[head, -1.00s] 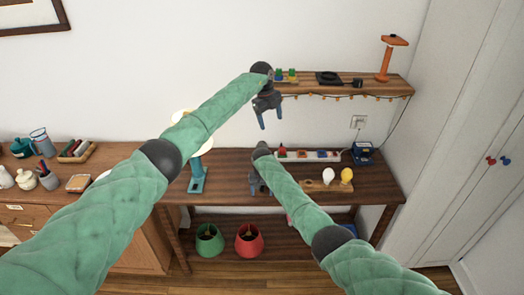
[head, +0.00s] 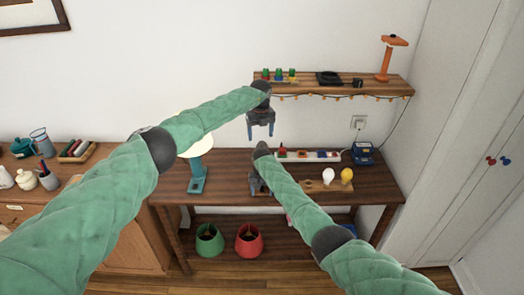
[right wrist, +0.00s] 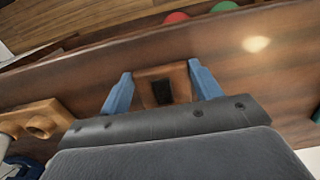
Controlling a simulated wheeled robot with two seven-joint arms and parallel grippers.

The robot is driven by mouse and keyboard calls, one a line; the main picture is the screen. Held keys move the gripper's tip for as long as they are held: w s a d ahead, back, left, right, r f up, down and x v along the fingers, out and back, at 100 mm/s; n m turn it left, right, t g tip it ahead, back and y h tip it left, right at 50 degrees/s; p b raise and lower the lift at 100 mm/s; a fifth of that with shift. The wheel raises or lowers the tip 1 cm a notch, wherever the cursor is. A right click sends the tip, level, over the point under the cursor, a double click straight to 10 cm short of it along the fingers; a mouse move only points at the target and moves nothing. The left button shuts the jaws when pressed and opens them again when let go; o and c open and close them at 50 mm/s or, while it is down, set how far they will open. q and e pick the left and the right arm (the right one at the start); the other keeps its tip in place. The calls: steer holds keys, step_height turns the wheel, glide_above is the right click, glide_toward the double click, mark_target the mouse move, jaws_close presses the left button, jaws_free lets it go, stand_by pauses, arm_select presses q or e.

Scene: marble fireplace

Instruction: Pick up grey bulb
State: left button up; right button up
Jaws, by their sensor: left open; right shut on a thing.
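I cannot make out a grey bulb in either view. A white bulb (head: 328,175) and a yellow bulb (head: 347,175) stand in a wooden holder (head: 313,186) on the workbench. My right gripper (head: 260,190) is low at the bench, partly hidden by my own arm. In the right wrist view its blue fingers (right wrist: 162,90) are shut on a brown wooden block (right wrist: 178,78) with a dark square in its face. My left gripper (head: 260,133) is open and empty, pointing down in front of the wall, above the bench and below the shelf.
A shelf (head: 310,88) with small coloured items and an orange lamp stand (head: 390,58) is above the bench (head: 225,180). A teal lamp (head: 197,178) stands left of my right gripper. A power strip (head: 310,155) lies behind. Green and red shades sit below.

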mark_target(262, 142)
arm_select(q)
steer(key=f, duration=0.7)
steer(key=shift+s+d+f, duration=0.1)
steer(key=shift+d, duration=0.2)
steer(key=c, duration=1.1)
